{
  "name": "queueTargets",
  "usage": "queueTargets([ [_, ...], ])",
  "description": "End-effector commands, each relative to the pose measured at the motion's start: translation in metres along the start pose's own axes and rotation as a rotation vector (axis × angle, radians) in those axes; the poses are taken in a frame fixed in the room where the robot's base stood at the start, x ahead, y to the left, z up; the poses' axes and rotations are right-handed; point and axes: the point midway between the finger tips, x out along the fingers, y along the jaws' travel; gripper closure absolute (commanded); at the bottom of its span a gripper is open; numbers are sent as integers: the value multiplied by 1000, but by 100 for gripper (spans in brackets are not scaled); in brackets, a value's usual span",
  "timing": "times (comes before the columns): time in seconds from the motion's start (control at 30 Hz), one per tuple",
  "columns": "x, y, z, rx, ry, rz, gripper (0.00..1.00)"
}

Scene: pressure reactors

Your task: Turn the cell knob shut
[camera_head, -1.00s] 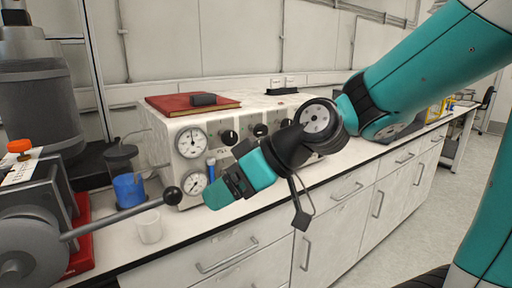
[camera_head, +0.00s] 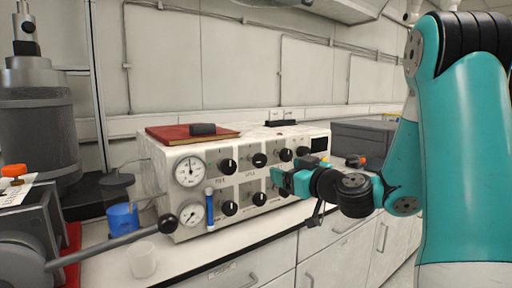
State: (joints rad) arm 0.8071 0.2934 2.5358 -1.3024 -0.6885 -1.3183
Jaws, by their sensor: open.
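The white control box (camera_head: 160,190) carries two rows of round black knobs, and the labels are too small to tell which is the cell knob. Upper-row knobs include the left one (camera_head: 228,166), a second (camera_head: 259,160) and a third (camera_head: 285,155). Lower-row knobs include the left one (camera_head: 229,208) and the middle one (camera_head: 259,198). My gripper (camera_head: 277,178) is open with teal fingers, in front of the right part of the panel by the lower row. It hides part of the panel there. Whether it touches a knob I cannot tell.
Two gauges (camera_head: 190,172) are on the panel's left, with a blue tube (camera_head: 209,206) beside them. A black-balled lever (camera_head: 125,233), a blue cup (camera_head: 122,217) and a white cup (camera_head: 143,260) stand left. A red book (camera_head: 175,134) lies on top. A grey case (camera_head: 360,136) is behind right.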

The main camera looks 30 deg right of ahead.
Motion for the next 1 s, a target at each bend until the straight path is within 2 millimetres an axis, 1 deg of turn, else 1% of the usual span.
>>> queueTargets([
  [0.03, 8, 0, -7, 4, -2, -5, 28],
  [0.17, 24, -1, -5, 4, -5, -4, 28],
  [0.2, 34, -1, -6, 0, -3, -6, 28],
  [0.4, 81, -2, -6, -1, -1, -6, 28],
  [0.6, 117, -1, -5, -2, -1, -4, 28],
  [0.7, 129, -1, -3, -2, 0, -3, 28],
  [0.8, 136, -1, -1, -1, 0, -1, 28],
  [1.0, 138, -1, 1, -1, 0, 0, 28],
])
